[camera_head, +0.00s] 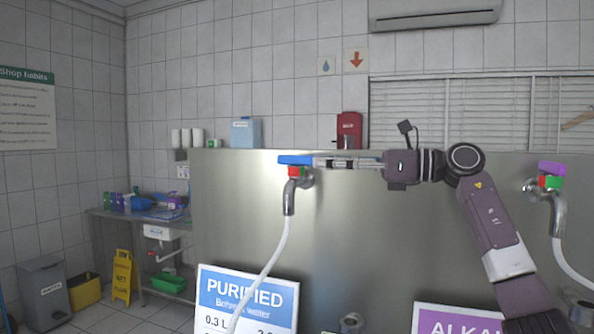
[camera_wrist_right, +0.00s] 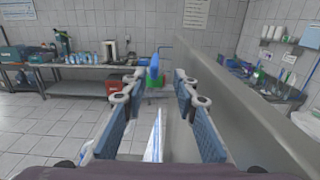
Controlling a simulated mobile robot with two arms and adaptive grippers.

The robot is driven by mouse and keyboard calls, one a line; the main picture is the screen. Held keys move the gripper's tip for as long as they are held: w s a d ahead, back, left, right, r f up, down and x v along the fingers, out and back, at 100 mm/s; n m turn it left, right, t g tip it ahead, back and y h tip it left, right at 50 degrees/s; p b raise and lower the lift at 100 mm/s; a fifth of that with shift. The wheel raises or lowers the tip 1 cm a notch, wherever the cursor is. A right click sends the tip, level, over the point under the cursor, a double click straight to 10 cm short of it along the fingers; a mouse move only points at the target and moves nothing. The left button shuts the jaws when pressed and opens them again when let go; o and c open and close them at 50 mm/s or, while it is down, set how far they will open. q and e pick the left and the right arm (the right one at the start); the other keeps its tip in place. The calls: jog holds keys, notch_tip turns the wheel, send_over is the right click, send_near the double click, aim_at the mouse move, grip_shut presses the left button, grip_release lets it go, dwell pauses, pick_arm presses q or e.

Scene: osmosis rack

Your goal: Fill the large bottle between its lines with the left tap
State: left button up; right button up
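The left tap (camera_head: 291,190) sticks out of the steel panel, with a blue lever handle (camera_head: 294,160) above red and green parts. A white hose (camera_head: 268,265) hangs from its spout. My right gripper (camera_head: 318,162) reaches in from the right at handle height, its tips close to the lever's right end. In the right wrist view the fingers (camera_wrist_right: 157,82) are spread, and the blue handle (camera_wrist_right: 154,67) shows ahead between them. I cannot tell whether they touch it. The large bottle and its lines are not visible. My left gripper is not in view.
The steel panel (camera_head: 240,215) stands close behind the tap. A PURIFIED sign (camera_head: 248,291) is below it. A second tap (camera_head: 556,205) with a purple handle and hose is at the right. A side bench, yellow floor sign (camera_head: 122,277) and grey bin (camera_head: 43,292) stand at the left.

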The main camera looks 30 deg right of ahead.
aim_at(296, 159)
jog(key=p+x, duration=0.1)
jog(key=x, duration=0.1)
jog(key=p+x, duration=0.1)
jog(key=x, duration=0.4)
jog(key=shift+s+a+r+p, duration=0.25)
jog(key=shift+a+r+p, duration=0.05)
jog(key=shift+p, duration=0.1)
jog(key=shift+w+f, duration=0.1)
jog(key=shift+w, duration=0.15)
jog(key=shift+a, duration=0.1)
jog(key=shift+s, duration=0.15)
jog(key=shift+c, duration=0.9)
grip_shut()
